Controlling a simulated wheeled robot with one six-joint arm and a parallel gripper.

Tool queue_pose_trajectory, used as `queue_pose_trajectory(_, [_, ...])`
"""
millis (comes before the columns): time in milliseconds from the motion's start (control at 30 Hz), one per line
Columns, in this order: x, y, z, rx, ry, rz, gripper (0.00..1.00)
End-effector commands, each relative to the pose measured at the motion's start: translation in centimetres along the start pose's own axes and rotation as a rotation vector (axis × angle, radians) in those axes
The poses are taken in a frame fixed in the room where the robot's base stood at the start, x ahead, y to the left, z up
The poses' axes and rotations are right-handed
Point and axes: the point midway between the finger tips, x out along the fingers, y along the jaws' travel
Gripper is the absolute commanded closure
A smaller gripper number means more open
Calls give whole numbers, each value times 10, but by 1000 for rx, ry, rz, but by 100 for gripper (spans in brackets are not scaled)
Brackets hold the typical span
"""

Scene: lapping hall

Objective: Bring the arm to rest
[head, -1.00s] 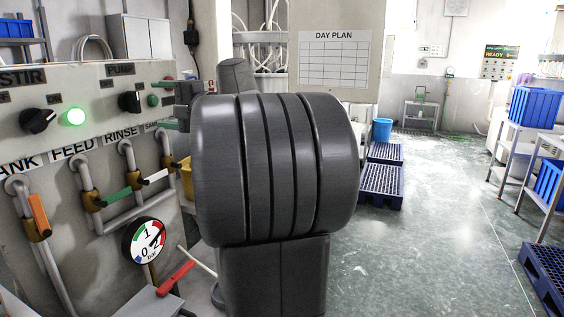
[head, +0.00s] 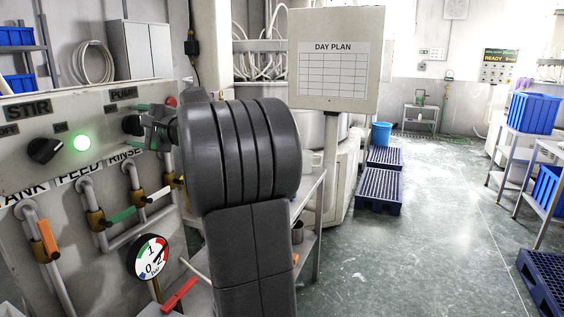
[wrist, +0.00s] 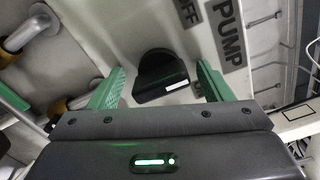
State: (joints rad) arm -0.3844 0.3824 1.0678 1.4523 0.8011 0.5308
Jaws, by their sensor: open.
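My gripper (head: 138,125) is at the PUMP knob on the control panel (head: 60,112), its green fingers spread. In the wrist view my gripper (wrist: 160,80) is open, with the black PUMP knob (wrist: 160,72) showing between the two fingertips and a gap on each side. I cannot tell how far the fingertips reach along the knob. In the head view my gripper partly hides the PUMP knob (head: 130,125). My dark grey arm fills the middle of the head view.
The STIR knob (head: 44,150) and a lit green lamp (head: 82,144) are left of the gripper. Valve levers and a gauge (head: 148,257) stick out below. A DAY PLAN board (head: 333,72) stands behind my arm. The floor at right (head: 440,220) is open.

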Motion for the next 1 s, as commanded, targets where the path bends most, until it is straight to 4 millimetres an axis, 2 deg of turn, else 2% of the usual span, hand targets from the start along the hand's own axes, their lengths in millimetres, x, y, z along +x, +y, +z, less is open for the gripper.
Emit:
queue_pose_trajectory(33, [0, -5, 2, 36, 0, 0, 27])
queue_pose_trajectory(1000, [0, -5, 1, 697, 1, 0, 27])
